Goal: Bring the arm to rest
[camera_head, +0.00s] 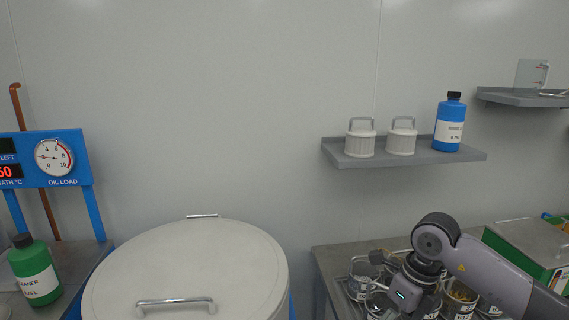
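My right arm (485,270) comes in from the right, bent at a dark round joint, over the metal counter. My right gripper (386,287) is low over a group of small labelled containers. Its fingers are small and partly mixed with the containers and wire frame behind, so I cannot tell whether it is open or holds anything. My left arm and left gripper are not in view.
A large drum with a pale lid (190,270) stands at centre left. A green bottle (35,270) and a blue gauge panel (45,160) are at left. A wall shelf (345,158) holds two white ribbed canisters and a blue bottle (450,122). A green box (530,250) is at right.

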